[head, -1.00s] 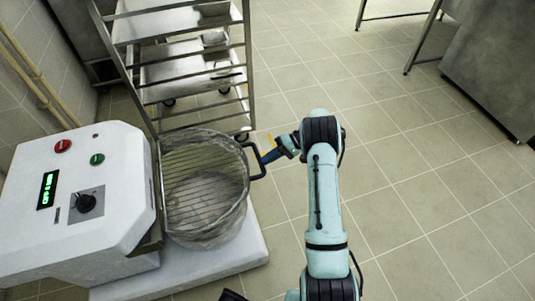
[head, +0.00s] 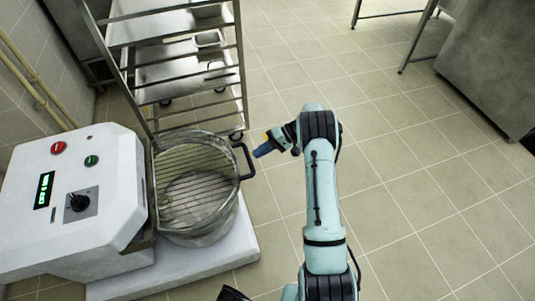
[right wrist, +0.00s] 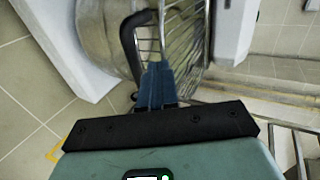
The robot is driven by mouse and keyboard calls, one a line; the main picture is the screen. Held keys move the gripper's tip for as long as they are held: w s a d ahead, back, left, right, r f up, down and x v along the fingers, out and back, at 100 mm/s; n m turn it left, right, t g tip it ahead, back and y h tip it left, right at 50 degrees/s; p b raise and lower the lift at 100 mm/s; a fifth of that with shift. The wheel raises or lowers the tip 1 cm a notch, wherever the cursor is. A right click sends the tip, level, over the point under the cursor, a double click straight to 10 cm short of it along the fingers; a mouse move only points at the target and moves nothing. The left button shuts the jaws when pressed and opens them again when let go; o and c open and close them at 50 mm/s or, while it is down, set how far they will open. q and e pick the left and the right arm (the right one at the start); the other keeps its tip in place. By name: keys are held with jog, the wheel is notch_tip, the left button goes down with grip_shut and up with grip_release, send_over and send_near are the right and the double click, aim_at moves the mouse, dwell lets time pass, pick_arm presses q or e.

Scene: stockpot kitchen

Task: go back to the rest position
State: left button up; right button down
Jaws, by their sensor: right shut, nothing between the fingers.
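My right gripper (head: 261,150) is shut and empty, its blue fingers pointing left toward the dark handle (head: 247,163) of the mixer's round wire guard (head: 190,165). In the head view a small gap shows between the fingertips and the handle. In the right wrist view the shut blue fingers (right wrist: 158,82) point at the guard, and the dark handle (right wrist: 129,45) is just beyond and left of them. My left gripper is not in view.
The white mixer (head: 75,205) with a green display and knob stands at the left, its bowl (head: 205,225) behind the guard on a white base (head: 180,270). A metal rack trolley (head: 240,75) stands behind it. A steel cabinet (head: 490,70) is at far right. The tiled floor (head: 420,190) between is open.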

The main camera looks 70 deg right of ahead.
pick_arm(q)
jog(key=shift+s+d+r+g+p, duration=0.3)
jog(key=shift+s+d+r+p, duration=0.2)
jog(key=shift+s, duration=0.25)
pick_arm(e)
jog(key=s+d+r, duration=0.2)
jog(key=s+d, duration=0.4)
jog(key=s, duration=0.1)
jog(key=shift+s+r, duration=0.15)
jog(key=shift+r, duration=0.05)
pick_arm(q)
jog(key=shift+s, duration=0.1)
pick_arm(e)
jog(key=shift+s+d, duration=0.1)
